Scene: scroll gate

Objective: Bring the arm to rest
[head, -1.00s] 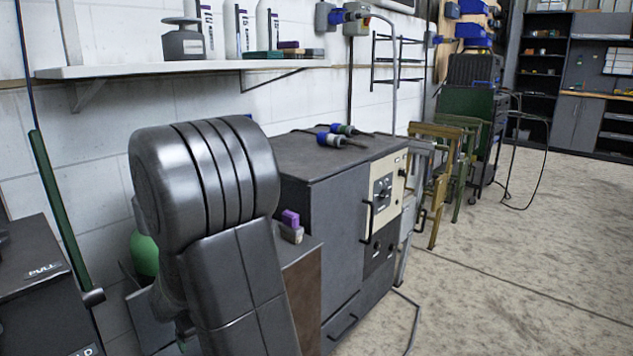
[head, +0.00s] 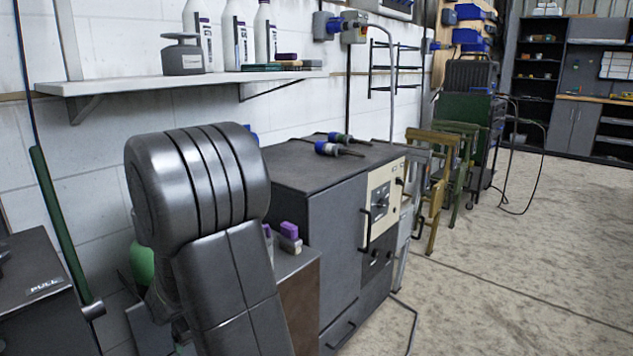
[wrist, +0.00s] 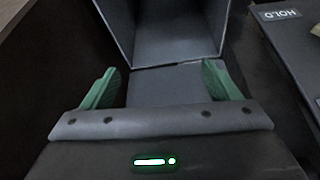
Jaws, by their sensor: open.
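My gripper (wrist: 160,88) shows in the wrist view with its two green fingers wide apart and nothing between them. Beyond the fingers is an open grey box-like bin (wrist: 168,30); I cannot tell whether a finger touches it. In the head view my dark arm stands raised and bent at left centre, and it hides part of the low cabinet behind it. My gripper itself is not visible in the head view.
A grey cabinet (head: 335,225) with two tools on top stands right of my arm. A low cabinet (head: 300,290) holds small purple-capped items (head: 289,237). A shelf (head: 150,84) with bottles runs above. A dark box marked PULL (head: 40,300) is at left. Floor at right (head: 530,250) is clear.

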